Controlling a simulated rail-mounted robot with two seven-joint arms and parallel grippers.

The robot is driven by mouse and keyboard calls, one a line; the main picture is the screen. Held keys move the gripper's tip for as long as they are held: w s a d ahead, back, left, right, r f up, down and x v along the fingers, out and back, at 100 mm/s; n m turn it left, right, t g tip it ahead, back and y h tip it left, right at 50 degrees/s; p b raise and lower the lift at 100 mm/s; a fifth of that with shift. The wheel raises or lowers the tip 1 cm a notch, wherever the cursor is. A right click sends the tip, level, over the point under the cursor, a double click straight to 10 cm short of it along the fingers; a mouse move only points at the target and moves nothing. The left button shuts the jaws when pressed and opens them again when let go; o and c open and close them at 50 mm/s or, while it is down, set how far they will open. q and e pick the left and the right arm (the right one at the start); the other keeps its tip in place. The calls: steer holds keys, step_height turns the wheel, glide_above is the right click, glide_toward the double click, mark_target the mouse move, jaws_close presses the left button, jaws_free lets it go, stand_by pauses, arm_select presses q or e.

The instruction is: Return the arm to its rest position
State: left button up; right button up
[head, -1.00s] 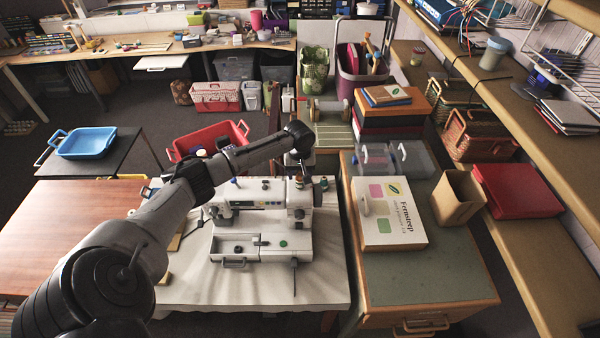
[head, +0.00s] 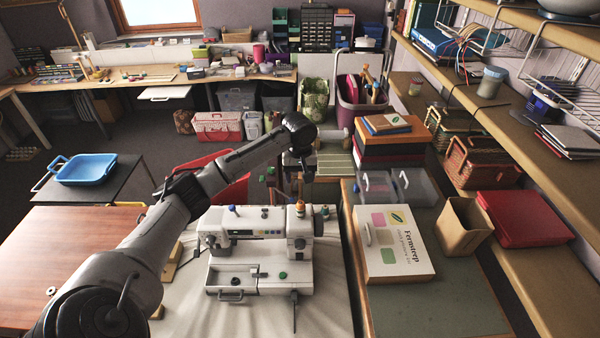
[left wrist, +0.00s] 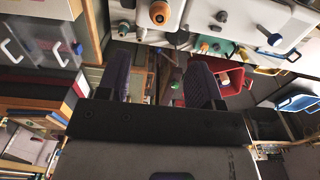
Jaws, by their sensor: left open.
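My left arm (head: 180,205) reaches in from the lower left in the head view and bends down at its wrist. My left gripper (head: 298,183) hangs at the far side of the white sewing machine (head: 262,250), near its right end. In the left wrist view, the two dark fingers of my left gripper (left wrist: 162,78) stand apart with nothing held between them. The sewing machine also shows at the top of that view (left wrist: 215,22). My right gripper is not in view.
The machine's white table (head: 185,318) stands beside a green-topped cabinet (head: 440,300) with a flat box (head: 405,258). A red basket (head: 235,190), partly behind my arm, lies beyond the machine. A blue tray (head: 85,170) is on a side table. Shelves line the right.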

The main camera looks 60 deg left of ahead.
arm_select(q)
steer(key=shift+r, duration=1.35)
